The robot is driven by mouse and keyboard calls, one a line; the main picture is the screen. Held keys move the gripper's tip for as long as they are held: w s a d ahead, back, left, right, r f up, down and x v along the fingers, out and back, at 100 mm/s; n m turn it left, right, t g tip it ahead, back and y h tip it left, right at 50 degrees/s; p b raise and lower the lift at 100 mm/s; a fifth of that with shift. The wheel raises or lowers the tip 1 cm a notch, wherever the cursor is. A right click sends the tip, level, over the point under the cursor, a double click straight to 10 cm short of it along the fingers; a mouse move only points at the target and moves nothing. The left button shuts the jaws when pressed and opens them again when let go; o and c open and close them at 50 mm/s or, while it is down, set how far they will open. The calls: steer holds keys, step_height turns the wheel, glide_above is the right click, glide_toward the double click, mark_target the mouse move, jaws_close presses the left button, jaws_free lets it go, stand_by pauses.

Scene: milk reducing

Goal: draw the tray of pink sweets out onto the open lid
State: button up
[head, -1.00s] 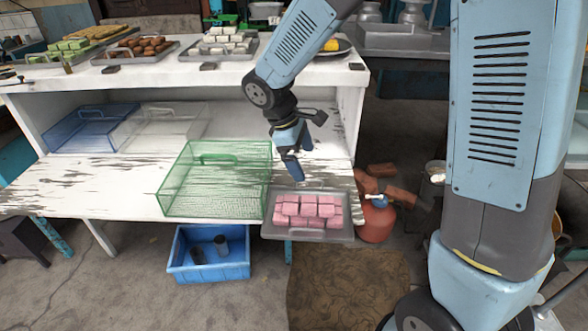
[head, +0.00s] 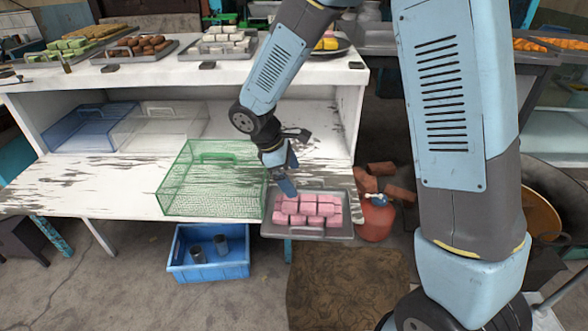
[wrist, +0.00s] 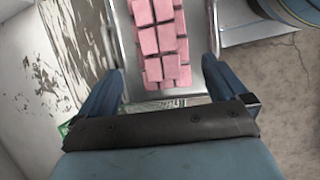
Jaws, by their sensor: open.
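The metal tray (head: 310,235) holds several pink sweets (head: 308,209). It lies at the front right end of the worn white open lid (head: 100,180), at its front edge. My gripper (head: 287,187) is at the tray's back left corner in the head view, close above it. In the wrist view my gripper (wrist: 162,68) is open, its two fingers spread either side of the tray's near end. The pink sweets (wrist: 163,40) show ahead, between and beyond the fingertips. Nothing is between the fingers that I can see as gripped. Whether a finger touches the tray is unclear.
A green mesh cover (head: 210,180) stands just left of the tray. Blue (head: 85,130) and clear (head: 155,125) covers sit further back left. Other sweet trays stand on the upper counter (head: 140,75). A red gas bottle (head: 375,220) and bricks are right of the lid.

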mark_target(308, 203)
steer(key=x, duration=1.1)
steer(key=shift+d+f, duration=0.1)
steer(key=shift+f, duration=0.15)
jaws_close()
stand_by(0.7)
